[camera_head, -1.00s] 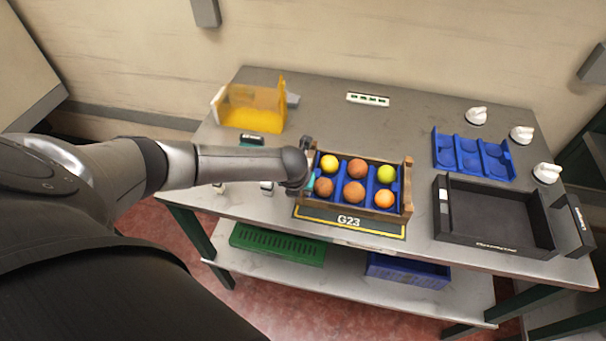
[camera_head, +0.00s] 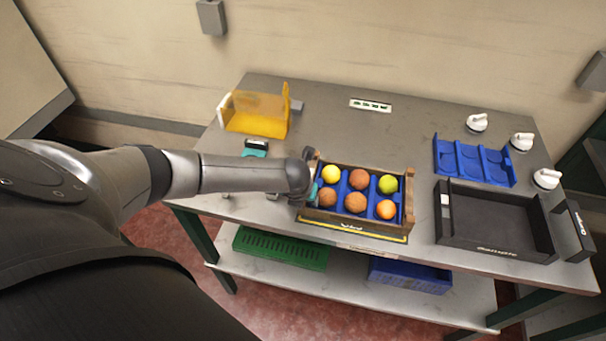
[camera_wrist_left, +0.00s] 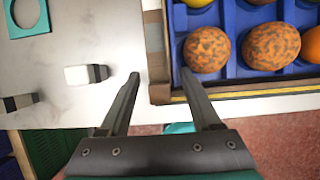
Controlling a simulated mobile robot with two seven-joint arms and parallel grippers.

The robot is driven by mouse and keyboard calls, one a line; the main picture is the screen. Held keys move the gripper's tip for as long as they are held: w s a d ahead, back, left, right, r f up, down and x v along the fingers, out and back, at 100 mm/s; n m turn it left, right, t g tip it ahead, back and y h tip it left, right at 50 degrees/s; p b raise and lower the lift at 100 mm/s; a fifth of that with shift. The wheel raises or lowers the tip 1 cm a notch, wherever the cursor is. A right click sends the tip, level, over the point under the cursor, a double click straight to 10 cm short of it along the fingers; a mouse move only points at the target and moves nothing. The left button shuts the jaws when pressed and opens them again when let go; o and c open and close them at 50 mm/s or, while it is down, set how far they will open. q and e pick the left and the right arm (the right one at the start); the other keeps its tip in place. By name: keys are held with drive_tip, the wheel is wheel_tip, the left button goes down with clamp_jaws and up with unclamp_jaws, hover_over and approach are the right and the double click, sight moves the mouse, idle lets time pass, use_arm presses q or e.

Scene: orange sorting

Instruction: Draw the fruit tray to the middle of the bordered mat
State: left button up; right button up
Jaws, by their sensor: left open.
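The fruit tray (camera_head: 409,198) is a wooden crate with a blue divided insert, holding several orange, yellow and green fruits. It stands over the dark, yellow-bordered mat (camera_head: 378,236), whose front strip shows along the crate's front edge; the label is mostly covered. The rest of the mat is hidden under the crate. My left gripper (camera_head: 308,193) is at the crate's left end. In the left wrist view the left gripper (camera_wrist_left: 159,74) is open, with one finger on each side of the crate's end wall (camera_wrist_left: 155,42). My right gripper is not in view.
A black tray (camera_head: 500,246), a blue divided holder (camera_head: 474,181) and white knobs (camera_head: 477,122) are on the right. A yellow bin (camera_head: 258,122) stands at the back left. Green (camera_head: 280,250) and blue (camera_head: 410,276) crates sit on the lower shelf. The table behind the fruit tray is clear.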

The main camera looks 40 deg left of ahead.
use_arm(q)
drive_tip(key=shift+r, duration=0.1)
drive_tip(key=shift+s+d+r, duration=0.1)
drive_tip(key=shift+s+r, duration=0.15)
drive_tip(key=shift+r, duration=0.3)
drive_tip(key=p+v, duration=0.2)
drive_tip(key=v, duration=1.2)
